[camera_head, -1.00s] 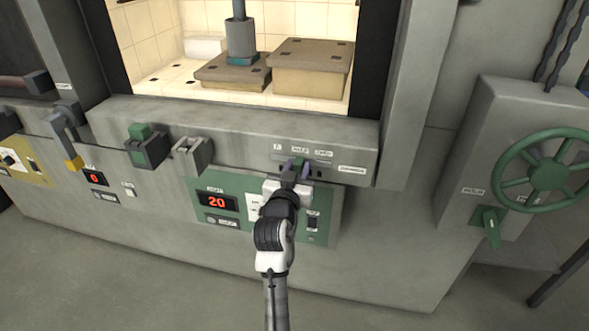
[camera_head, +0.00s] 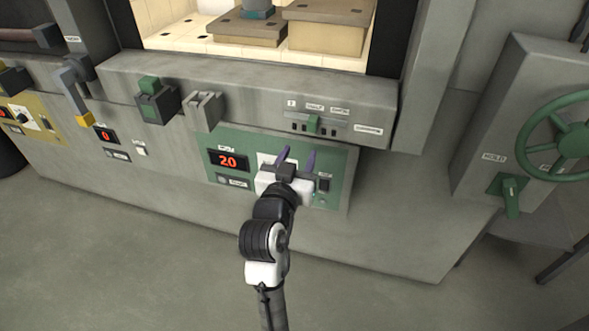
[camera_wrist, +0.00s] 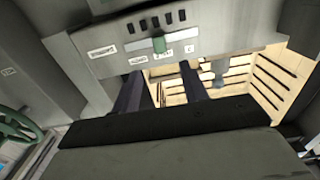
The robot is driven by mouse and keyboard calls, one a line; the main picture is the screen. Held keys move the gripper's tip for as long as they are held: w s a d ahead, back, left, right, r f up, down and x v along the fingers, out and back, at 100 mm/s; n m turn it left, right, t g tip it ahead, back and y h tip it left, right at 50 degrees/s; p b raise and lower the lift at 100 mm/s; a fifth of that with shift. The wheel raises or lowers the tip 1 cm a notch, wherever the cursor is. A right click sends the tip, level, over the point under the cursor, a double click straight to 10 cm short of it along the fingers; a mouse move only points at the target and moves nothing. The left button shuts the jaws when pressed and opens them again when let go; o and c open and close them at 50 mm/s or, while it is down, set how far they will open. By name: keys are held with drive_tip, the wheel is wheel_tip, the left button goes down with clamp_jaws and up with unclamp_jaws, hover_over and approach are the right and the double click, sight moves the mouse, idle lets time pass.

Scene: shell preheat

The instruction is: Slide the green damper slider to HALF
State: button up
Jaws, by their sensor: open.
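The green damper slider (camera_head: 313,123) sits in its slot on the grey ledge under the chamber opening. It stands just below the middle label, which appears to read HALF (camera_head: 315,106), with the OPEN label (camera_head: 340,110) to its right. In the wrist view the slider (camera_wrist: 158,44) shows upside down, in line with or very close to the HALF label (camera_wrist: 163,53). My gripper (camera_head: 297,155) is open and empty, below and in front of the slider, apart from it. Its two dark fingers (camera_wrist: 158,84) show in the wrist view with a gap between them.
A green panel (camera_head: 340,165) with a red display reading 20 (camera_head: 228,161) lies behind my gripper. A green-handled latch (camera_head: 150,88) and a grey bracket (camera_head: 204,110) stand out from the ledge at left. A green handwheel (camera_head: 570,145) is at right.

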drive_tip(key=shift+p+v, duration=0.35)
drive_tip(key=shift+v, duration=0.85)
